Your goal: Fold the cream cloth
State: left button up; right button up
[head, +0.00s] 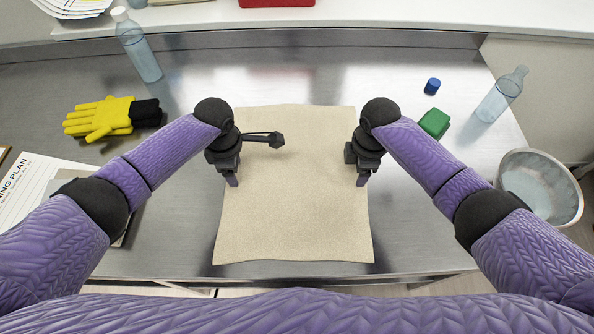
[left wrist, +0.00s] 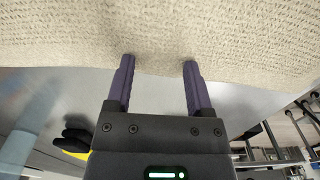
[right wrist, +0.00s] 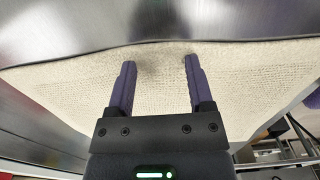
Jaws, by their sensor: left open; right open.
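The cream cloth (head: 295,215) lies spread out flat on the metal table, with slightly wavy edges and no fold that I can see. My left gripper (head: 232,181) is open and empty at the cloth's left edge; in the left wrist view its fingertips (left wrist: 160,62) reach the edge of the cloth (left wrist: 160,30). My right gripper (head: 362,180) is open and empty at the cloth's right edge. In the right wrist view its fingertips (right wrist: 158,62) are close over the cloth (right wrist: 70,85), near its edge. I cannot tell whether either gripper touches it.
A dark rod with a pointed head (head: 265,140) shows over the cloth. Yellow gloves (head: 100,118), a bottle (head: 140,52) and papers (head: 35,190) are left. A green block (head: 434,124), blue cap (head: 432,86), second bottle (head: 500,95) and metal bowl (head: 540,185) are right.

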pick_arm(q)
grip_shut()
pick_arm(e)
grip_shut()
dwell(0.4)
